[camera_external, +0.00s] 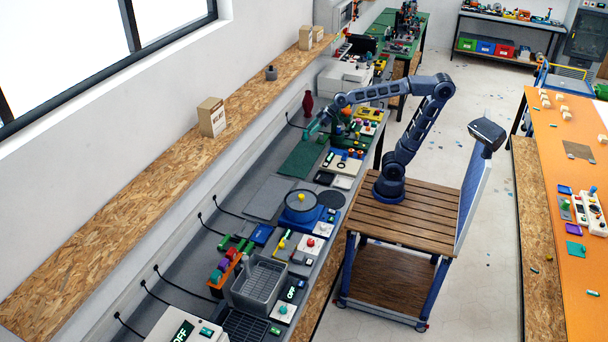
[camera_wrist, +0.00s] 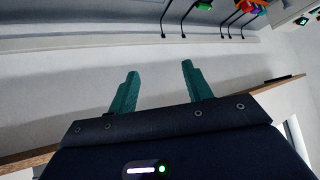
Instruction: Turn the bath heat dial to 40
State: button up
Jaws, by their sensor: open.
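My gripper (camera_external: 310,131) is at the end of the outstretched arm, above the bench near the wall. In the wrist view its two teal fingers (camera_wrist: 157,80) stand apart with nothing between them. A round grey vessel with a blue base (camera_external: 318,218) and a small yellow piece on top stands on the bench, nearer the camera than my gripper; it may be the bath. I cannot make out a heat dial or its numbers in either view. The wrist view faces mostly the pale wall.
A dark green mat (camera_external: 301,159) lies below my gripper, with a dark red bottle (camera_external: 308,103) beyond it. A grey basket (camera_external: 259,283) and several small controls crowd the near bench. A chipboard shelf (camera_external: 150,185) runs along the wall.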

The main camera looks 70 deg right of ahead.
jog(key=w+a+r+n+y, duration=0.1)
jog(key=w+a+r+y, duration=0.15)
jog(key=a, duration=0.55)
jog(key=w+a+r+n+y, duration=0.15)
jog(key=w+a, duration=0.25)
jog(key=a, duration=0.5)
jog(key=w+a+f+t+y, duration=0.1)
jog(key=w+a+f+t, duration=0.1)
jog(key=a, duration=3)
jog(key=g+h, duration=0.6)
jog(key=h, duration=0.1)
send_over(283, 308)
jog(key=s+d, duration=0.3)
notch_tip(283, 308, down, 34)
jog(key=r, duration=0.1)
jog(key=shift+n, duration=0.45)
jog(key=x, duration=1)
jog(key=shift+s+f, duration=0.3)
jog(key=shift+f, duration=0.05)
